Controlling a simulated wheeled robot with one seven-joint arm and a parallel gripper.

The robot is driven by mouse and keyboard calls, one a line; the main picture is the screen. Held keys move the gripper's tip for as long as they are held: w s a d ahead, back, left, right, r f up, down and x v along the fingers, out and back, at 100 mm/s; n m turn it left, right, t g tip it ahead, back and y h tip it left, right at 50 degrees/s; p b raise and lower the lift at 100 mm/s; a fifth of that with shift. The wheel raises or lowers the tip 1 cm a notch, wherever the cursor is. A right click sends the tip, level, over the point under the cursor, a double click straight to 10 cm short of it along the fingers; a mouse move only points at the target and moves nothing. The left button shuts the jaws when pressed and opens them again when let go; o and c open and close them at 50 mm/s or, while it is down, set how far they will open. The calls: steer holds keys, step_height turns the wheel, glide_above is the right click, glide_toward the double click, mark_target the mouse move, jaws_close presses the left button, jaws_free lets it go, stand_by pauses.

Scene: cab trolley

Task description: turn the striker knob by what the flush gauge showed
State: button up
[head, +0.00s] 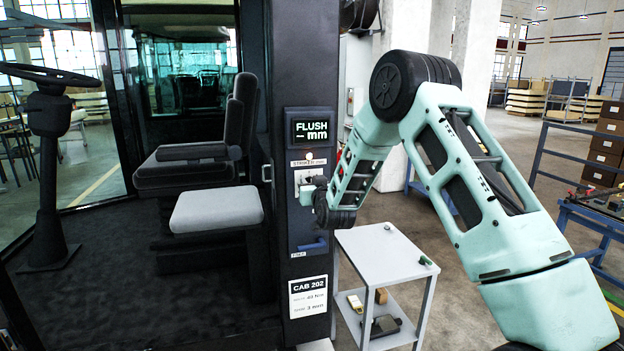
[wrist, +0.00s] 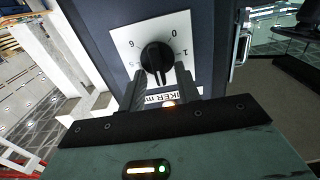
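The striker knob (wrist: 156,57) is a round black knob with a white pointer line, on a white dial plate (wrist: 122,42) with numbers around it. In the wrist picture the pointer line points down, toward my gripper; 6, 0 and 1 can be read, and other marks are partly hidden. My gripper (wrist: 158,78) has its two dark fingers apart, one on each side of the knob's lower part; I see no clear contact. In the head view my arm hides the knob. The flush display (head: 311,131) reads "FLUSH" and a dash with "mm", no number.
The dark cab post (head: 306,215) carries a blue handle (head: 309,246) and a "CAB 202" sign (head: 308,297) below the dial. A light grey trolley (head: 386,252) with small items stands right of the post, under my forearm. The cab seat (head: 217,209) is at left.

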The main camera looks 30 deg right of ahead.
steer(key=shift+w, duration=0.1)
jaws_close()
steer(key=shift+f+b, duration=0.1)
steer(key=shift+b, duration=0.3)
steer(key=shift+w+a+f+n+b, duration=0.1)
steer(key=shift+a+n+b, duration=0.05)
steer(key=shift+n+b, duration=1.55)
steer(key=shift+s+a+f+n+b, duration=0.15)
steer(key=shift+n+b, duration=1)
steer(key=shift+b, duration=1)
steer(key=shift+w+a+r+n+b, duration=0.1)
steer(key=shift+w+a+n+b, duration=0.05)
steer(key=shift+n+b, duration=1.55)
steer(key=shift+b, duration=0.35)
